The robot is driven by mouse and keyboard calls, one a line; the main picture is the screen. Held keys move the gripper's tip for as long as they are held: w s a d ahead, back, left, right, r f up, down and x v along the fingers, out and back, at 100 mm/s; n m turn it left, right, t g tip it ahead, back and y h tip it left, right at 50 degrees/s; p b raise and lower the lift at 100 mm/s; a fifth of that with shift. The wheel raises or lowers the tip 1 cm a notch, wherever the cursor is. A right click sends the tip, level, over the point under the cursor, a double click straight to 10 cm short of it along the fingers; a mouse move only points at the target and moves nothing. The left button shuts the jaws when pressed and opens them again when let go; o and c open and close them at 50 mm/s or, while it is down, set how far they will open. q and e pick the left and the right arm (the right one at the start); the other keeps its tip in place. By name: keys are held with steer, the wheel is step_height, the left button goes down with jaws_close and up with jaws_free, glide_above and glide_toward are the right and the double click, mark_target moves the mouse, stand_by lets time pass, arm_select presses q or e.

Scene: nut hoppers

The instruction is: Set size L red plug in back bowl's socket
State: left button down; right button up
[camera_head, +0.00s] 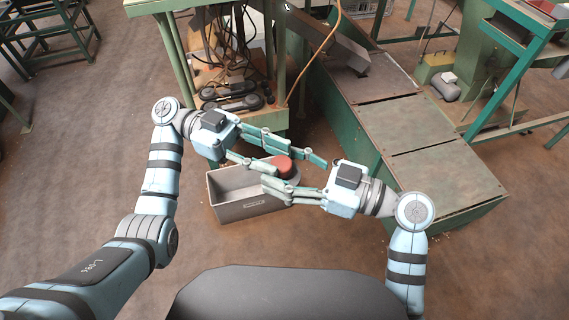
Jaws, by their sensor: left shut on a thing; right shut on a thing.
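A round red plug (283,164) shows above the right end of an open grey bin, between the fingers of my two grippers. My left gripper (291,161) reaches in from the left and is shut on the red plug. My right gripper (268,184) reaches in from the right, its fingers just below the plug. It is shut on a rounded grey piece (293,177) under the plug, mostly hidden by the fingers. I cannot tell whether that piece is a bowl, or whether the plug touches it. No socket and no size mark can be made out.
The grey bin (232,210) stands low in front of me, its right end hidden by my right gripper. A green-framed machine (275,60) with cables stands behind. A long green-sided platform (440,180) fills the right.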

steer(key=o, duration=1.5)
steer(key=shift+w+r, duration=0.1)
steer(key=shift+w, duration=0.05)
